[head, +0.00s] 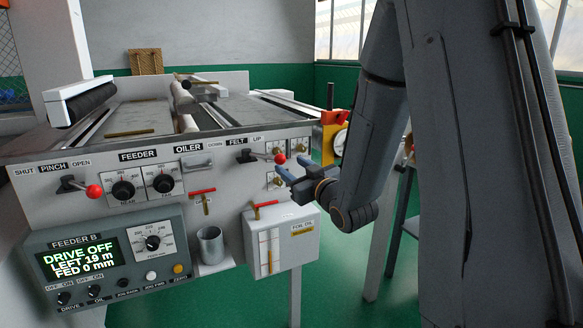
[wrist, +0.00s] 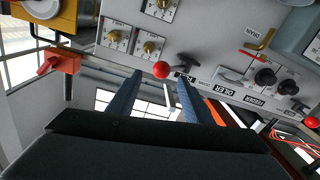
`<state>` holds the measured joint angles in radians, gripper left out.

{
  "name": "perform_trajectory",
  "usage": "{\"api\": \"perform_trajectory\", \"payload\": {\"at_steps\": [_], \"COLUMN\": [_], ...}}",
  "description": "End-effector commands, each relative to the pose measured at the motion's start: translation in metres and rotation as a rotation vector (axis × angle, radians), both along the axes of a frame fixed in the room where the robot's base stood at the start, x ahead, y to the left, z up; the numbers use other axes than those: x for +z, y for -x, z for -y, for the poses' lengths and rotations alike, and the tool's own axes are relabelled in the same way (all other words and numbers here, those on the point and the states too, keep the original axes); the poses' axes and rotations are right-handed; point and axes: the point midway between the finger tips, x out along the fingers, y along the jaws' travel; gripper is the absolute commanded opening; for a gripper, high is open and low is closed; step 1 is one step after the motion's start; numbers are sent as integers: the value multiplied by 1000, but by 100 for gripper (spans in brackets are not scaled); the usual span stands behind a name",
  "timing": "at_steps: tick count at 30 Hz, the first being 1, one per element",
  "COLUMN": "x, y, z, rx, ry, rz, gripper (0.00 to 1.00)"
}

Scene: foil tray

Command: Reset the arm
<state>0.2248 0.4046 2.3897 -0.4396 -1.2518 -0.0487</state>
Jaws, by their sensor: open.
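My gripper (head: 287,173) is open and empty in front of the right part of the feeder's front panel. Its fingers point at the panel, close to the red ball of the felt lever (head: 279,158). In the wrist view my gripper (wrist: 160,82) shows two spread blue-grey fingers, and the red ball (wrist: 161,69) appears between their tips. I cannot tell how far the ball is from them in depth. The felt lever points right, towards the UP label. My arm (head: 370,140) comes in from the right and hides much of that side.
The pinch lever (head: 94,191) points right, towards OPEN. The display (head: 80,262) reads drive off, left 19 m, fed 0 mm. A metal cup (head: 210,245) and the foil oil tank (head: 283,240) stick out below the panel. Brass dials (wrist: 150,47) sit near the fingers. Green floor is open below.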

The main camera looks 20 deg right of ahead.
Motion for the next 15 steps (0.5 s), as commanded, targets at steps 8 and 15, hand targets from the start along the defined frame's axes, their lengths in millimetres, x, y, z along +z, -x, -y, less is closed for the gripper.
{"api": "perform_trajectory", "payload": {"at_steps": [8,15], "x": [-2,-40], "y": [0,18], "z": [0,1], "rx": [-4,-81], "ry": [2,28], "rz": [-16,-285], "gripper": [46,46]}}
